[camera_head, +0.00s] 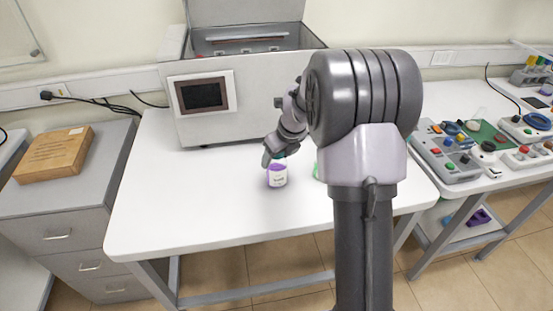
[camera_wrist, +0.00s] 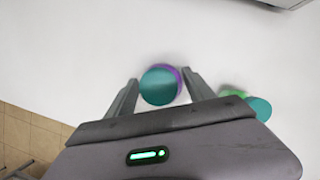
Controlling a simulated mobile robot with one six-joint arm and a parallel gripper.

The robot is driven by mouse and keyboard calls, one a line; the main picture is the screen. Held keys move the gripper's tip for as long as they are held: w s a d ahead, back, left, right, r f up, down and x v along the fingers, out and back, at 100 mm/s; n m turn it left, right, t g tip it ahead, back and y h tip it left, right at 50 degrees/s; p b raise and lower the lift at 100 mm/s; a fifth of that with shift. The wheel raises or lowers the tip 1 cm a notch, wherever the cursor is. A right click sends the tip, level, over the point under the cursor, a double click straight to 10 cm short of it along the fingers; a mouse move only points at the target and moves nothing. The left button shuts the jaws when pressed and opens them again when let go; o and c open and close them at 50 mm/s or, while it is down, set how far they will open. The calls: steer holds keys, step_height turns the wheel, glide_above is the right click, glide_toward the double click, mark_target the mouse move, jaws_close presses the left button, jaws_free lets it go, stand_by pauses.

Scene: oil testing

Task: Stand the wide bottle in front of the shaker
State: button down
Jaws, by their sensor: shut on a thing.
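A short bottle with purple contents, a white label and a teal cap (camera_head: 277,176) stands upright on the white table, in front of the grey shaker (camera_head: 207,112) with its dark screen and raised lid. In the wrist view its round teal cap (camera_wrist: 159,85) sits between the fingers. My gripper (camera_head: 275,155) reaches down from above and is shut on this bottle at its cap. A second bottle, with green contents (camera_head: 317,171), is mostly hidden behind my arm; its teal cap (camera_wrist: 260,108) shows right of my gripper in the wrist view.
The white table (camera_head: 160,215) is clear to the left and front of the purple bottle. A grey cabinet with a wooden box (camera_head: 55,155) stands at the left. A second table at the right holds control panels (camera_head: 450,150).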

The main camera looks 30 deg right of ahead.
steer(key=shift+c, duration=1.9)
jaws_free()
